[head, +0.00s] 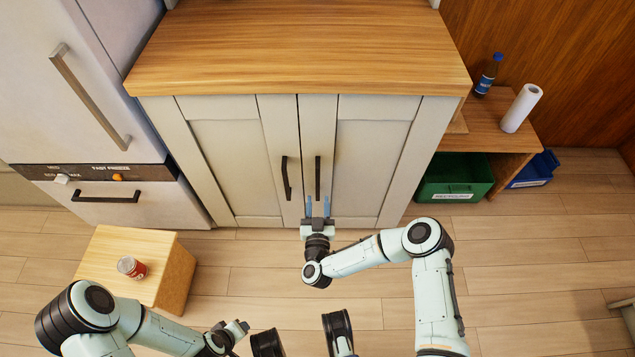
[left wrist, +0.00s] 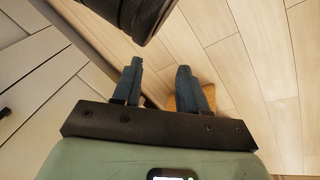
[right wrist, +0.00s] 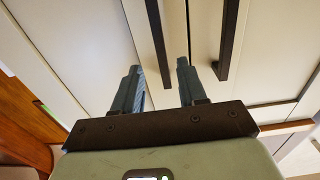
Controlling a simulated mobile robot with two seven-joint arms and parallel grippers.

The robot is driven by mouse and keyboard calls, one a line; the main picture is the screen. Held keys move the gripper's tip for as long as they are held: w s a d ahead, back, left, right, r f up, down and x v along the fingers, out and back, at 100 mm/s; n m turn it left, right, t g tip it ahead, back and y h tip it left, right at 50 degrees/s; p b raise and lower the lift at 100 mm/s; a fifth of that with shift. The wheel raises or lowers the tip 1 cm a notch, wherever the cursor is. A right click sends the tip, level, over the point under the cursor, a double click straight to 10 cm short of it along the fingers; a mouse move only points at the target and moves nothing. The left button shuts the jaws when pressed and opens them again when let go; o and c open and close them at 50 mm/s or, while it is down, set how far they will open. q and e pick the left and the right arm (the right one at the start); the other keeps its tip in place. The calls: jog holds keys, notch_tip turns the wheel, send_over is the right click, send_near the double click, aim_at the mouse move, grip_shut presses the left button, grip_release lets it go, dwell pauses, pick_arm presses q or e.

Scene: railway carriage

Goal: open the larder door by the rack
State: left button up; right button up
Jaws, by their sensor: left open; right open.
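The larder is a pale two-door cupboard with a wooden top. Its right door (head: 368,160), on the side of the rack (head: 480,128), looks closed and has a dark vertical handle (head: 317,178). My right gripper (head: 317,206) is open at the lower end of that handle. In the right wrist view, the handle (right wrist: 157,40) lines up between the fingertips (right wrist: 156,78), with no visible grip on it. The left door (head: 237,150) also looks closed, with its own handle (head: 286,178). My left gripper (left wrist: 157,75) is open and empty, low over the floor, away from the larder.
A wooden block (head: 175,275) with a red can (head: 131,267) stands at front left. A fridge unit (head: 110,100) is left of the larder.

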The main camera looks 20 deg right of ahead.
aim_at(318, 183)
jog(key=b+x, duration=0.2)
jog(key=x, duration=0.5)
jog(key=shift+w+f, duration=0.15)
jog(key=shift+w, duration=0.15)
jog(key=shift+w+d, duration=0.2)
jog(key=shift+w, duration=0.3)
pick_arm(q)
jog(key=s+f+g, duration=0.2)
jog(key=s+f, duration=0.3)
jog(key=shift+s+a, duration=0.2)
jog(key=shift+a, duration=0.25)
jog(key=shift+r, duration=0.1)
pick_arm(e)
grip_shut()
